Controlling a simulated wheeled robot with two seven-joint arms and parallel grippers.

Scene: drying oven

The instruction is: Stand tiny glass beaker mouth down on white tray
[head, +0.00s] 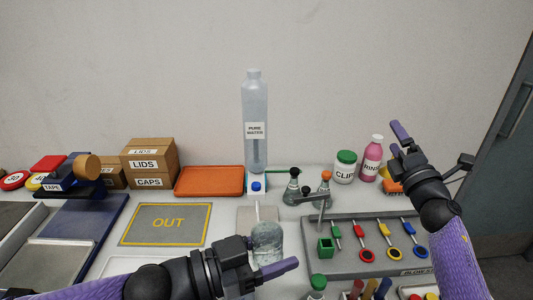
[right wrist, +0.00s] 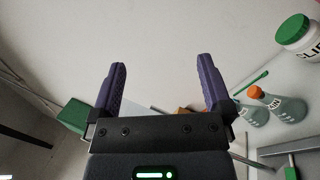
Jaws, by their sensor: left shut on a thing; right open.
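A clear, greyish glass beaker (head: 267,240) is at the front middle in the head view. My left gripper (head: 263,255) is shut on it from the left, with one finger in front of it. Which end of the beaker is its mouth I cannot tell.
A PURE WATER bottle (head: 255,130) stands at the back middle. Flasks (head: 292,191), a CLIP jar (head: 345,167) and a grey rack of coloured tools (head: 345,260) are to the right. An orange tray (head: 209,181) and the bare OUT mat (head: 135,225) are left of centre.

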